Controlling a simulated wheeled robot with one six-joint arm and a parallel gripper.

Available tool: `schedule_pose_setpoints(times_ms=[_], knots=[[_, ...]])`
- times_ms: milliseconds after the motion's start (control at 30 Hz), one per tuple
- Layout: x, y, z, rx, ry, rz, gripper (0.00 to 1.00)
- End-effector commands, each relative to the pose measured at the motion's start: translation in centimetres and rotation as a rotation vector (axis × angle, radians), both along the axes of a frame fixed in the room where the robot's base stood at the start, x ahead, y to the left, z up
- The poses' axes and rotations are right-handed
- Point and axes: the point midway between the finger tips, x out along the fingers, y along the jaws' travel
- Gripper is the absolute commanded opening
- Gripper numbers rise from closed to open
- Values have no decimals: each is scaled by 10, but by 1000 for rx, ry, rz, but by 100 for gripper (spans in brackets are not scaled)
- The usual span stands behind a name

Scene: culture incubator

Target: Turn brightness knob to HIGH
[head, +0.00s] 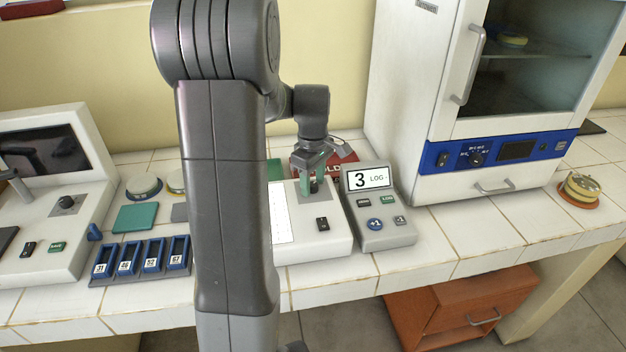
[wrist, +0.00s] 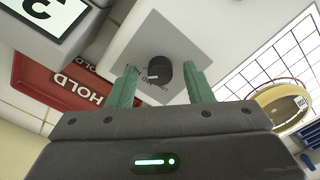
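A dark round knob (wrist: 158,72) sits on a grey square plate on a white box (head: 312,245) with a gridded light panel. Its white pointer mark faces left in the wrist view; the small lettering around it is partly hidden and too small to read surely. My gripper (wrist: 163,80) is open, with one green finger on each side of the knob and visible gaps between. In the head view my gripper (head: 315,184) points down over the grey plate and largely hides the knob. I cannot tell whether the fingertips reach down to the knob's height.
A counter device (head: 378,237) showing 3 stands close on the right. A red HOLD tray (wrist: 60,85) lies behind the box. A white incubator (head: 410,90) stands further right. A rack of blue slots (head: 140,275) and a monitor unit (head: 50,255) are on the left.

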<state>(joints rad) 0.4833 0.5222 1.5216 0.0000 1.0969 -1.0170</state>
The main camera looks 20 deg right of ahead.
Motion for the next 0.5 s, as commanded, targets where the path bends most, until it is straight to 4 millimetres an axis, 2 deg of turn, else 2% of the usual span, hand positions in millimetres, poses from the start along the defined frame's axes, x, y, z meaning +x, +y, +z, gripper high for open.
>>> schedule_pose_setpoints(times_ms=[267, 367, 500], knots=[[0, 0, 2, 0, 0, 1, 46], [1, 0, 12, -1, -2, 1, 46], [1, 0, 38, -2, -5, 1, 46]])
